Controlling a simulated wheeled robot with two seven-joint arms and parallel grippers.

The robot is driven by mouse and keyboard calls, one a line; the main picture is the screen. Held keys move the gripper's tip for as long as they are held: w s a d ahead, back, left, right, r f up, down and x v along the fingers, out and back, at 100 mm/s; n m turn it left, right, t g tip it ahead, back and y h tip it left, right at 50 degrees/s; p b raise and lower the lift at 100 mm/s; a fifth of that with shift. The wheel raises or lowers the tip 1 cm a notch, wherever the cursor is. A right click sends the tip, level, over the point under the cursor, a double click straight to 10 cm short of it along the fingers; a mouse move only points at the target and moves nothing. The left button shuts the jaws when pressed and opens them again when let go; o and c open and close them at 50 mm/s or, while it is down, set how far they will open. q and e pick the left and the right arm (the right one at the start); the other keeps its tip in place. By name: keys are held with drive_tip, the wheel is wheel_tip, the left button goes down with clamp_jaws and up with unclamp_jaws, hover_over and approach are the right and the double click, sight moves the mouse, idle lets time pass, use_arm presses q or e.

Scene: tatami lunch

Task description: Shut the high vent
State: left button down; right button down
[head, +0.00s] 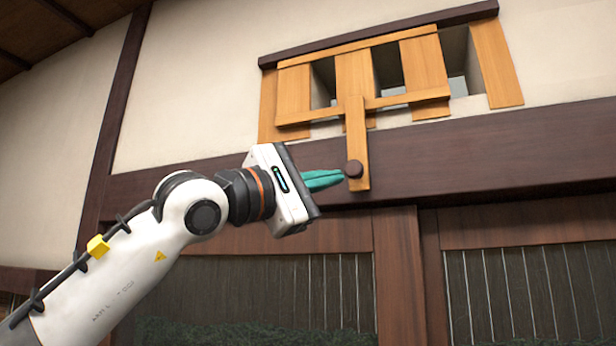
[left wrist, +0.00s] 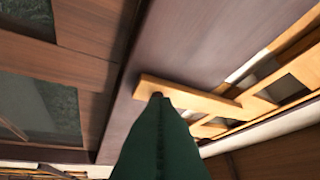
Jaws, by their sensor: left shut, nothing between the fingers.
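The high vent (head: 292,90) is a slatted wooden panel set high in the pale wall. Its slats stand apart from one another, with gaps (head: 388,68) showing between them. A wooden handle (head: 357,125) hangs down from the sliding frame and ends in a dark round knob (head: 354,169). My left gripper (head: 338,178) is shut and empty, with its green fingertips at the left side of the knob. I cannot tell whether they touch it. In the left wrist view the fingers (left wrist: 158,125) reach up to the light handle (left wrist: 200,98). My right gripper is not in view.
A dark wooden beam (head: 470,155) runs across the wall behind the handle. A dark rail (head: 400,30) caps the vent. Below the beam are framed screen panels (head: 500,290). The space around the handle's right side is free.

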use_arm(q)
drive_tip(key=shift+d, duration=0.1)
drive_tip(key=d+b, duration=0.1)
drive_tip(key=d, duration=0.1)
drive_tip(key=s+d+b, duration=0.1)
drive_tip(key=d, duration=0.1)
drive_tip(key=s+d+b, duration=0.1)
drive_tip(key=d, duration=0.1)
idle(0.4)
drive_tip(key=shift+s, duration=0.1)
